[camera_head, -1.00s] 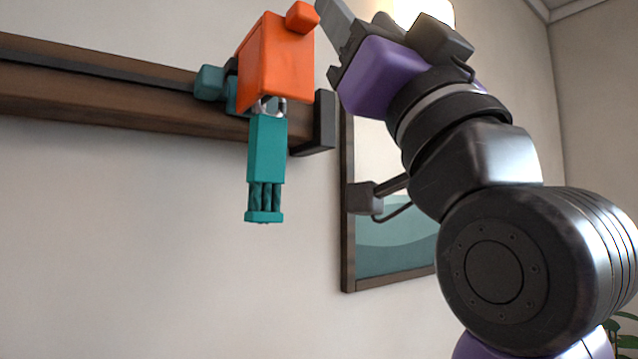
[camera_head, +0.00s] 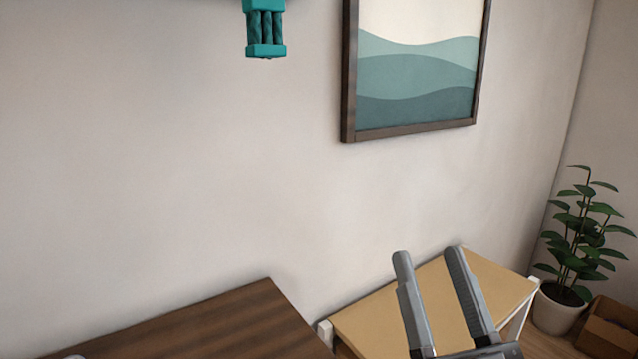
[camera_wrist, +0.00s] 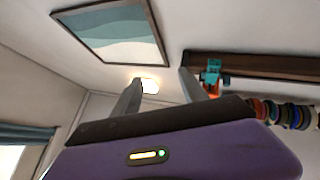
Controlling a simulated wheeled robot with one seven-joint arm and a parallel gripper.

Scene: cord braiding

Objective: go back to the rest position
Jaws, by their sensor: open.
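My gripper (camera_head: 430,258) is low in the head view, its two grey fingers apart and pointing up, with nothing between them. In the wrist view my gripper (camera_wrist: 160,84) also shows open and empty. The teal cord piece (camera_head: 265,30) hangs at the top edge of the head view, well above and left of my gripper; its upper part is out of frame. In the wrist view the teal piece (camera_wrist: 211,72) and an orange block (camera_wrist: 212,90) sit by the brown rail (camera_wrist: 270,66), partly behind the right finger.
A dark wooden table (camera_head: 220,325) is at the lower left. A light wooden table (camera_head: 375,315) stands behind my gripper. A framed picture (camera_head: 415,80) hangs on the wall. A potted plant (camera_head: 580,240) and a cardboard box (camera_head: 608,325) are at the right. Several spools (camera_wrist: 285,115) show in the wrist view.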

